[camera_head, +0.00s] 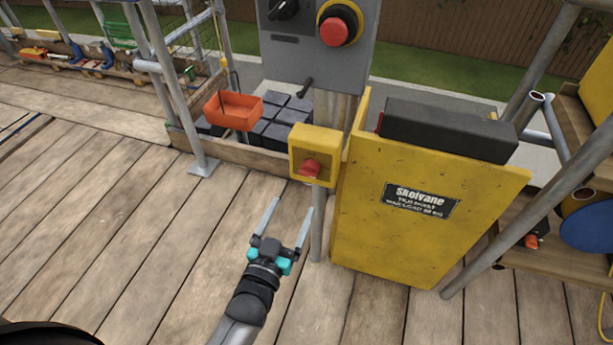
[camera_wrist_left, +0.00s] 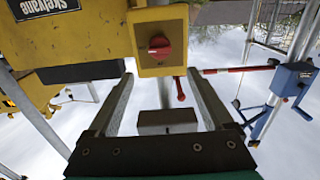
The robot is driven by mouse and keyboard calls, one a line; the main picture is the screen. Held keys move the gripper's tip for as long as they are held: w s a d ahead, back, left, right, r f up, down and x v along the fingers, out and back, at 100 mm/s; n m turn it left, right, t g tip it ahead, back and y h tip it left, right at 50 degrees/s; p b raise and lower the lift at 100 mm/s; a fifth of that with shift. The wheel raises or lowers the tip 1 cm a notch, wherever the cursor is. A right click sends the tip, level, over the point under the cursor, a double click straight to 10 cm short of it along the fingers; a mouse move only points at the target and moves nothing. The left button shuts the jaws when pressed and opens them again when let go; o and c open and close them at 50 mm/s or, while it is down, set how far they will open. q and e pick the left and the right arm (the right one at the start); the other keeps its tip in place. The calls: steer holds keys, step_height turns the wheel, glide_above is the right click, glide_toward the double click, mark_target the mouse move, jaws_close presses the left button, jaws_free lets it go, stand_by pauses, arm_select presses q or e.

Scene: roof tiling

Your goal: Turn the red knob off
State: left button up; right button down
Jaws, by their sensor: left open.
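The red knob (camera_head: 310,169) is on the front of a small yellow box (camera_head: 327,142) on a post. The knob also shows in the left wrist view (camera_wrist_left: 160,46), near the top middle, with its grip bar lying roughly across the picture. My left gripper (camera_head: 291,208) is open and empty, with its two fingers apart, in front of and below the yellow box in the head view. In the left wrist view the open fingertips (camera_wrist_left: 160,75) point toward the yellow box, and the knob lies beyond the gap. No contact with the knob shows. My right gripper is in neither view.
A grey control panel (camera_head: 279,60) with a red button (camera_head: 334,32) and black knob (camera_head: 284,9) stands above. A yellow hoist panel (camera_head: 372,222) is close on the right. Scaffold poles flank the deck; planks at left are clear.

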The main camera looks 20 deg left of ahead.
mark_target(307, 175)
arm_select(q)
steer(key=w+b, duration=0.3)
steer(key=w, duration=0.6)
steer(key=shift+w+d+f, duration=0.1)
steer(key=shift+w+f, duration=0.05)
steer(key=shift+w, duration=0.95)
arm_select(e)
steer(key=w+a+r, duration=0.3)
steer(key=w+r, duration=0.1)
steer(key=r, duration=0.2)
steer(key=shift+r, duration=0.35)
arm_select(q)
steer(key=shift+c, duration=0.2)
jaws_close()
